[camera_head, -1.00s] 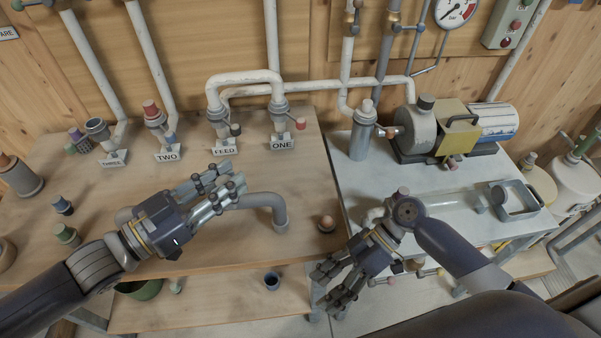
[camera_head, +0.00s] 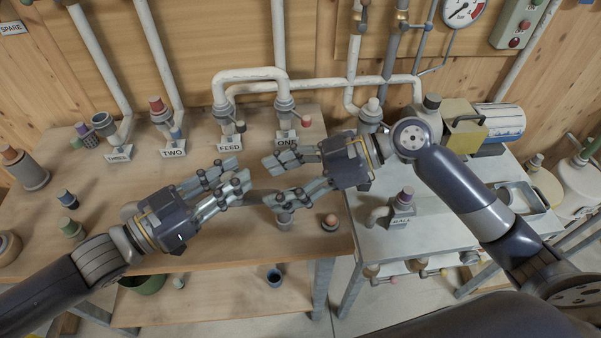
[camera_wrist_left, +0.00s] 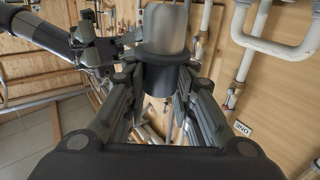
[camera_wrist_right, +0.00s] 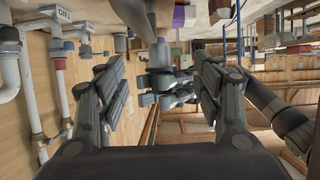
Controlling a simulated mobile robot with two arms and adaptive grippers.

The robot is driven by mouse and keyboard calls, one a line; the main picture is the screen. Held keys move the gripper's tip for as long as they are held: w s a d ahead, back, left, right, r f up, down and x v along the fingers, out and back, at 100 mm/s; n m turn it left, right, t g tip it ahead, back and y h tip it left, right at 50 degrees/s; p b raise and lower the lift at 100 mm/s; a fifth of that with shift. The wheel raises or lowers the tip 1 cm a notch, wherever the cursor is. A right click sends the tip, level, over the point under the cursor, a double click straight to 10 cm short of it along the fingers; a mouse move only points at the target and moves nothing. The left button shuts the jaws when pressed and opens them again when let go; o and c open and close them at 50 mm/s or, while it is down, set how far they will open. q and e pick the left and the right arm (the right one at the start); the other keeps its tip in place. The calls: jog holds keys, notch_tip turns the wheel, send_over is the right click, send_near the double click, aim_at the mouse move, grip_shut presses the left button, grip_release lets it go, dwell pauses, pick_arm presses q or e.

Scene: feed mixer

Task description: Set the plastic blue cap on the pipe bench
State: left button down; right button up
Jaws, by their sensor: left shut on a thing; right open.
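A dark-blue, cup-shaped piece (camera_head: 273,277), which looks like the blue cap, sits on the low wooden shelf below the pipe bench (camera_head: 110,235). Another small piece with a blue top (camera_head: 67,198) stands at the bench's left; I cannot tell which is plastic. My left gripper (camera_head: 236,176) is shut on a grey bent pipe above the bench; the pipe's collar (camera_wrist_left: 166,75) shows between its fingers in the left wrist view. My right gripper (camera_head: 275,183) is open, its fingers around or beside the pipe's far part; contact is unclear. The fingers partly hide the pipe.
White pipes with stands labelled ONE (camera_head: 286,142), FEED (camera_head: 229,147) and TWO (camera_head: 174,152) line the bench's back. A small round brown-topped piece (camera_head: 330,222) stands near its right edge. The pump table (camera_head: 440,215) stands at the right.

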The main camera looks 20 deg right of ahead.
jog(key=x, duration=0.7)
jog(key=shift+a, duration=0.15)
jog(key=shift+c, duration=0.5)
jog(key=c, duration=1.1)
pick_arm(q)
jog(key=c, duration=1.3)
grip_release()
jog(key=shift+s, duration=0.1)
pick_arm(e)
jog(key=shift+w, duration=0.1)
